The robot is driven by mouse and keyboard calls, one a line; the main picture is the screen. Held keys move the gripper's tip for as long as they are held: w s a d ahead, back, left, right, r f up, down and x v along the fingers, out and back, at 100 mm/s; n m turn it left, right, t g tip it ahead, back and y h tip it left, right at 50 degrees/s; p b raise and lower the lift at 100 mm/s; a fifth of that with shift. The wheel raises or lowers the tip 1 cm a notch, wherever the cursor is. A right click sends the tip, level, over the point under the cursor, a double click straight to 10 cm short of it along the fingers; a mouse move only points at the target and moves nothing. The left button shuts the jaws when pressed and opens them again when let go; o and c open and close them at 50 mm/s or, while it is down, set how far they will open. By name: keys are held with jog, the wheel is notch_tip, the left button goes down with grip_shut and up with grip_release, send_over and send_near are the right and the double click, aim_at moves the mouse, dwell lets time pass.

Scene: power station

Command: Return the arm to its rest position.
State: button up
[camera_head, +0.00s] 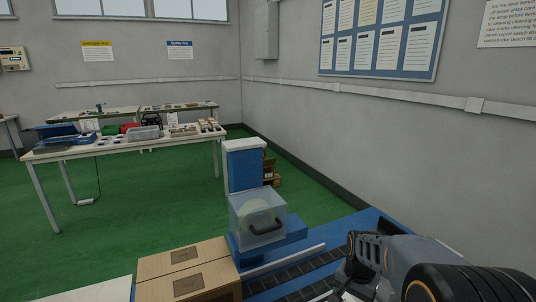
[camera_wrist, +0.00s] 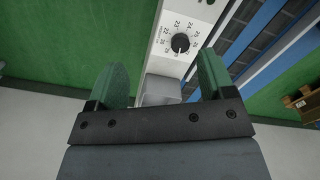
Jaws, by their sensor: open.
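My gripper (camera_wrist: 162,66) shows in the wrist view with its two green fingers spread apart. Nothing is clamped between them. Beyond the fingers is a white panel (camera_wrist: 158,53) with a round black dial (camera_wrist: 180,43) and printed numbers around it. A grey block (camera_wrist: 162,90) shows between the fingers; whether a finger touches it I cannot tell. In the head view my arm (camera_head: 385,262) reaches in from the lower right, bent over the blue bench; the gripper's fingers cannot be made out there.
A wall (camera_head: 420,150) runs along the right. A table with trays (camera_head: 100,150) stands farther back; green floor (camera_head: 130,215) lies open between.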

jog(key=s+a+r+n+t+p, duration=0.2)
jog(key=s+a+r+n+p, duration=0.1)
jog(key=r, duration=0.6)
jog(key=s+a+r+n+t+p, duration=0.1)
jog(key=s+a+r+n+p, duration=0.2)
jog(key=s+r+n+p, duration=0.2)
jog(key=s+r+p, duration=0.1)
jog(key=s+r, duration=0.2)
jog(key=r, duration=0.2)
jog(key=shift+s+t, duration=0.3)
jog(key=shift+t, duration=0.1)
